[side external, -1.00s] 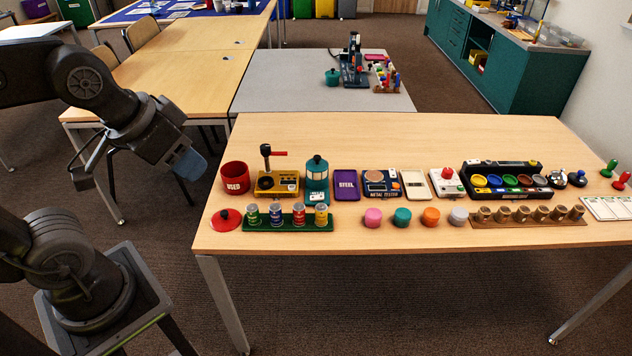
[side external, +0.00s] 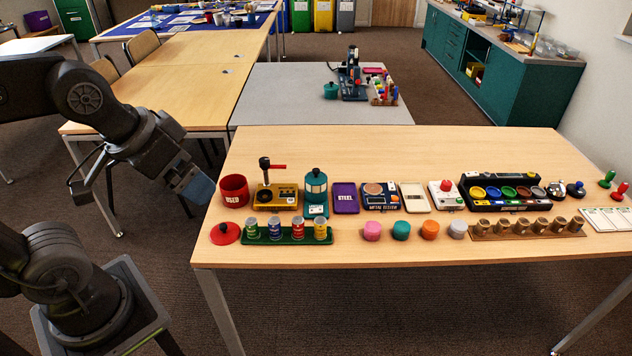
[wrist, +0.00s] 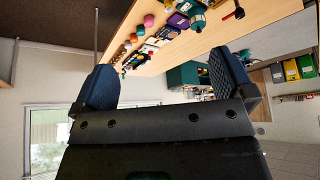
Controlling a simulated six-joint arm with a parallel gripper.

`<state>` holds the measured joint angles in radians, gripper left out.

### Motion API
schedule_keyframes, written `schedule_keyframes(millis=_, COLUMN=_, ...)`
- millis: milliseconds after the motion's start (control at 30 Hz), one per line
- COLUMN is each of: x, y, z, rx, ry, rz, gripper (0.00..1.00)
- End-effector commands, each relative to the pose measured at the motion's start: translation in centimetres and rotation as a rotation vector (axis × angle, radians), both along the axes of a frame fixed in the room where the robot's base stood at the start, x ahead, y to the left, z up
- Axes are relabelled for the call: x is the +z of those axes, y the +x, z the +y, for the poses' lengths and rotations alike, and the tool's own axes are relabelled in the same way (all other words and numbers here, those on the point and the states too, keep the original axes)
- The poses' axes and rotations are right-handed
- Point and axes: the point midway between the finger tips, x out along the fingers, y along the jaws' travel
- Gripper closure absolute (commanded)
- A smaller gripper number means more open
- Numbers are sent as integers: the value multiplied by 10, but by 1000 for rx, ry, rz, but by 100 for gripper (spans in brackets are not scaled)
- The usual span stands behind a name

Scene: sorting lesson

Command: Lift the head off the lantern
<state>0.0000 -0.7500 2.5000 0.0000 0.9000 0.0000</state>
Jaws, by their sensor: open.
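The lantern (side external: 316,186) stands upright on the wooden table, between a yellow device and a purple tray. Its teal head (side external: 316,173) has a small dark knob on top and sits on the pale, windowed body. A teal shape that looks like the lantern (wrist: 197,20) also shows near the top of the wrist view. My gripper (side external: 200,192) is off the table's left edge, left of the red USED pot and well apart from the lantern. In the wrist view my gripper (wrist: 162,80) has its two blue fingers spread, with nothing between them.
The red USED pot (side external: 234,190) and yellow device (side external: 277,195) with an upright post stand between my gripper and the lantern. A green rack (side external: 288,239) of small cans lies in front. A red lid (side external: 225,233) lies at the left edge. The table behind the lantern is clear.

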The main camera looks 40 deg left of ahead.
Motion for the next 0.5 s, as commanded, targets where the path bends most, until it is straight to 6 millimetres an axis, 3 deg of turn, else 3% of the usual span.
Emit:
schedule_keyframes(millis=133, x=2, y=8, z=0, rx=-10, ry=1, rz=7, gripper=0)
schedule_keyframes(millis=233, x=7, y=30, z=2, rx=-38, ry=2, rz=24, gripper=0)
schedule_keyframes(millis=500, x=4, y=135, z=20, rx=-163, ry=3, rz=70, gripper=0)
